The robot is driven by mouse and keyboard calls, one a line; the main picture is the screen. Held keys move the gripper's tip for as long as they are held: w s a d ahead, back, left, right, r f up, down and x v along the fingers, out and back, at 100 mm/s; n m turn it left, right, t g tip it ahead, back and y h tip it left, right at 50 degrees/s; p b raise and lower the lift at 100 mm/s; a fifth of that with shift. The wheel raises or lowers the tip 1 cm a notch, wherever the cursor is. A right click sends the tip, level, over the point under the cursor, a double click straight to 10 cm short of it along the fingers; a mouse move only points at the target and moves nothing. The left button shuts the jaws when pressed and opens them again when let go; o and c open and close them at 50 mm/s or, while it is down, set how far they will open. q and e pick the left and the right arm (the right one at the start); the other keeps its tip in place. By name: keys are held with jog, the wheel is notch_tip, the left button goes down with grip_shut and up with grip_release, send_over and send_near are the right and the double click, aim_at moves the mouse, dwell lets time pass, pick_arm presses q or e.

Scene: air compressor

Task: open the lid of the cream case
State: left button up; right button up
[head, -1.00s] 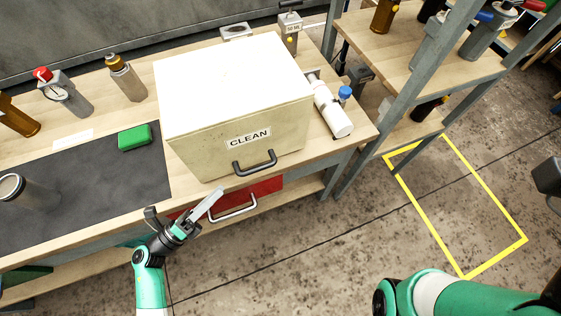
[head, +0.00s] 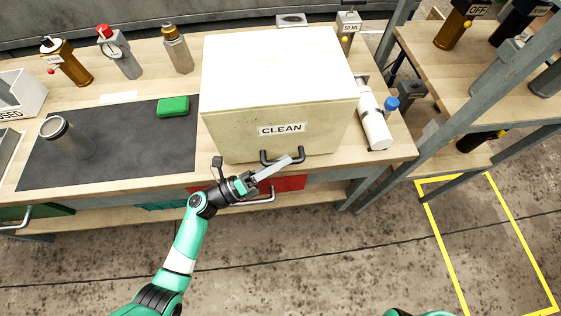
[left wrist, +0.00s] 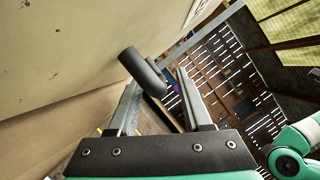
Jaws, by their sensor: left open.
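The cream case (head: 278,68) stands on the workbench, with a pale flat top that looks closed and a CLEAN label on its front. A dark bar handle (head: 281,160) sits low on the front face. My left gripper (head: 275,170) is open just in front of the handle, overlapping its lower edge in the head view. In the left wrist view the dark handle (left wrist: 144,72) shows just ahead of and between the spread fingers (left wrist: 160,100); contact cannot be told. The case front (left wrist: 60,50) fills the left of that view. My right gripper is out of view.
A green block (head: 173,106) lies on the dark mat (head: 120,150) to the left. A red drawer (head: 282,184) sits below the bench top. Shelving stands at right.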

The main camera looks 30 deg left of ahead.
pick_arm(q)
jog(key=shift+c, duration=0.3)
grip_shut()
dwell(1.2)
